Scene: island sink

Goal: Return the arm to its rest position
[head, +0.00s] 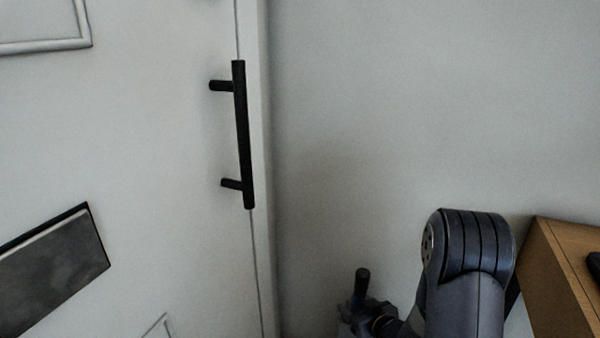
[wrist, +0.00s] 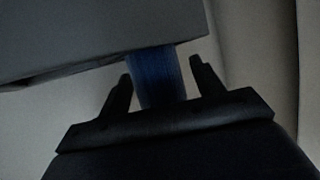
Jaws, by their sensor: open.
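My arm (head: 465,265) shows at the lower right of the head view, bent in front of the grey wall. Its far end is low in the picture, partly hidden and cut off by the bottom edge. In the wrist view my gripper (wrist: 163,84) is open, with its two dark fingers apart. A dark blue upright shape (wrist: 156,72) shows between the fingers in that view. I cannot tell how far beyond them it is, and nothing is seen clamped.
A white door with a black bar handle (head: 241,135) stands at left. A dark grey plate (head: 50,265) is at lower left. A wooden cabinet (head: 565,280) stands close to my arm's right. A grey panel (wrist: 90,35) hangs over the wrist view's upper left.

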